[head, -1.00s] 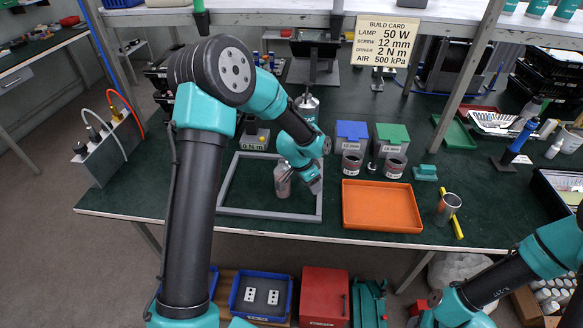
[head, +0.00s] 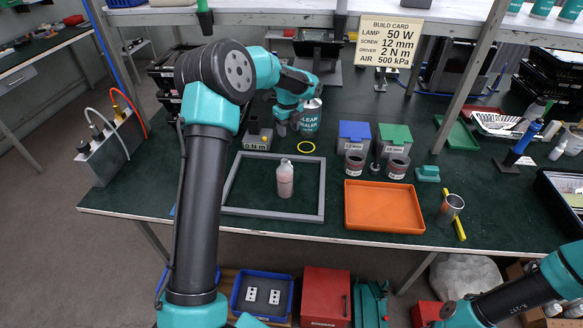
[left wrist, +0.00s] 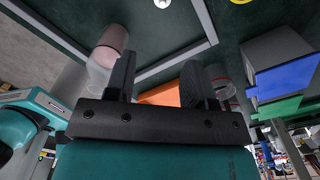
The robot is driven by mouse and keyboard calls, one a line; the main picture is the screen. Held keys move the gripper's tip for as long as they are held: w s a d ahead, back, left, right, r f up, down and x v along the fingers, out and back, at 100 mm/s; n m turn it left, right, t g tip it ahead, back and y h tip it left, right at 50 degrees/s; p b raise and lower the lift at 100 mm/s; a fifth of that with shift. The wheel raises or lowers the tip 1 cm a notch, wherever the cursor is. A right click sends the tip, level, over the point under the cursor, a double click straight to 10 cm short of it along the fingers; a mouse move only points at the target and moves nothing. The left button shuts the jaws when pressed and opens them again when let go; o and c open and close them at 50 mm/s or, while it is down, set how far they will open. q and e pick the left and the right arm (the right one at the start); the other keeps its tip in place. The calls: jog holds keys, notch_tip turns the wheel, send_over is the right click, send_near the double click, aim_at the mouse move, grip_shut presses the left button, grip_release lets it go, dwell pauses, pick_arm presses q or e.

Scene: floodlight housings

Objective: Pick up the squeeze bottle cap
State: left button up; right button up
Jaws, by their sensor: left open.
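My left gripper (head: 287,126) is open and empty over the back of the bench, by the sealer can (head: 311,118). A translucent bottle with pinkish contents (head: 285,182) stands upright inside the grey square frame (head: 272,213), apart from the gripper. It narrows to a pale top; I cannot tell whether that is the squeeze bottle cap. In the left wrist view the open fingers (left wrist: 157,85) have nothing between them, with the bottle (left wrist: 108,48) beyond, at left. A small white round thing at the top edge there is too small to identify. My right gripper is out of view.
A yellow ring (head: 305,147) lies behind the frame. Blue-lidded (head: 354,131) and green-lidded (head: 395,134) bins stand to the right, with cups before them. An orange tray (head: 383,226) lies at the front edge.

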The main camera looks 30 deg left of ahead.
pick_arm(q)
notch_tip(320, 180, down, 12)
jog(key=shift+f, duration=0.1)
dwell(0.7)
jog(key=shift+f, duration=0.1)
jog(key=shift+w+f, duration=0.2)
jog(key=shift+f, duration=2.35)
grip_shut()
